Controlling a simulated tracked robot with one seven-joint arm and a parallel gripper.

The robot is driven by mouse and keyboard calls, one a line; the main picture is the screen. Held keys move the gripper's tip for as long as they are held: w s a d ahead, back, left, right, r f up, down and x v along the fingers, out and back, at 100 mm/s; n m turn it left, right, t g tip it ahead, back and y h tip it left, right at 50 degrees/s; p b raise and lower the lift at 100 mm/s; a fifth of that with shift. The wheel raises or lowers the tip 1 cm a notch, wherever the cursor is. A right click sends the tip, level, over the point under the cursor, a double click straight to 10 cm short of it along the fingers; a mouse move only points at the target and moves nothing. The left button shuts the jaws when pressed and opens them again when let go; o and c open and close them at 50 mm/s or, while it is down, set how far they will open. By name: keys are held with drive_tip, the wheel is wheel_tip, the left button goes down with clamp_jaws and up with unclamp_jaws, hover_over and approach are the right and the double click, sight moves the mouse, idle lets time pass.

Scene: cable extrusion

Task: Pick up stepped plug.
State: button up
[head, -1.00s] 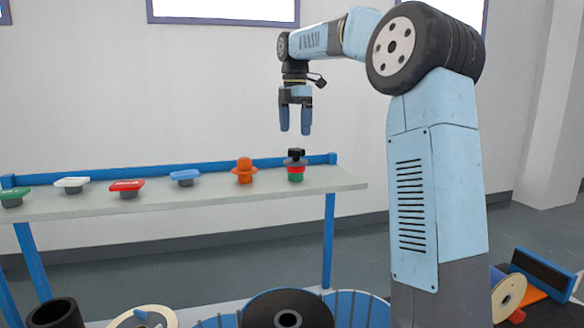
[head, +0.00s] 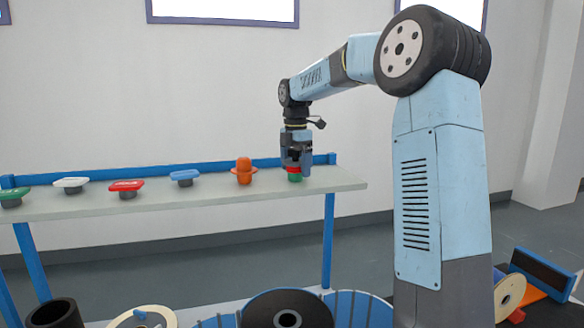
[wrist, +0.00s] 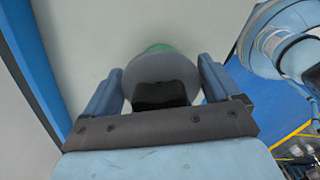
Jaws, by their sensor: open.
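The stepped plug (head: 294,177) stands upright near the right end of the shelf. In the head view its lower red and green bands show, and its dark upper part is mostly hidden behind my fingers. In the wrist view the plug (wrist: 155,62) appears as a wide grey disc with a black block in front and a green edge beyond. My gripper (head: 295,168) is lowered over it, pointing down. In the wrist view my gripper (wrist: 161,72) is open, with one finger on each side of the disc. I cannot tell whether either finger touches it.
An orange stepped piece (head: 243,172) stands just left of the plug. Blue (head: 185,176), red (head: 126,187), white (head: 71,184) and green (head: 11,198) flanged pieces follow along the shelf (head: 215,196). A blue rail (head: 215,163) runs along its back edge.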

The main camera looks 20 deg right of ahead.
drive_tip(key=shift+f, duration=0.4)
drive_tip(key=c, duration=0.8)
drive_tip(key=shift+r, duration=0.15)
drive_tip(key=shift+c, duration=0.2)
